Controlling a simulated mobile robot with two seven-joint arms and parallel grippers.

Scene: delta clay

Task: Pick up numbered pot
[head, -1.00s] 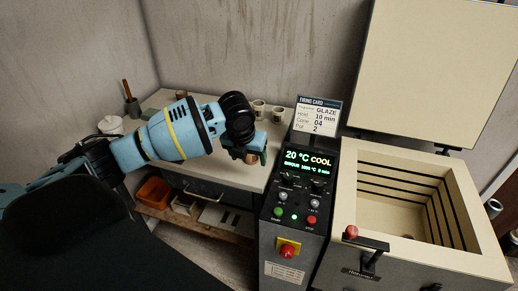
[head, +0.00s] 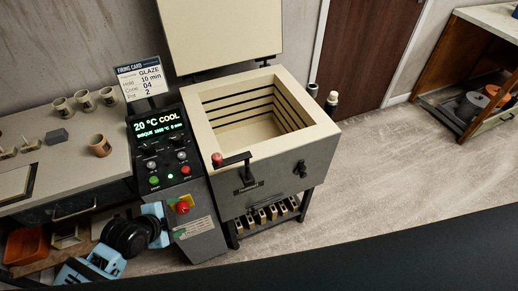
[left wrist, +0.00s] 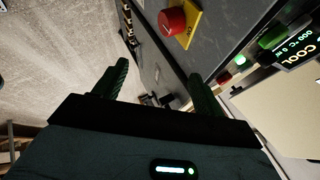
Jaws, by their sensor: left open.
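Three small beige pots, left (head: 62,107), middle (head: 86,100) and right (head: 108,96), stand in a row at the back of the table (head: 112,125). A browner pot (head: 100,147) stands alone nearer its right edge. I cannot read numbers on any of them. The firing card (head: 140,78) reads "Pot 2". My left gripper is low beside the kiln's control box in the head view, its fingers not clear there. In the left wrist view my left gripper (left wrist: 157,88) is open and empty, pointing toward the kiln front. My right gripper is not in view.
The open kiln (head: 322,132) stands right of the control box (head: 172,165), its chamber empty where visible. An orange bin (head: 25,245) is below. Bare floor (head: 400,160) lies to the right.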

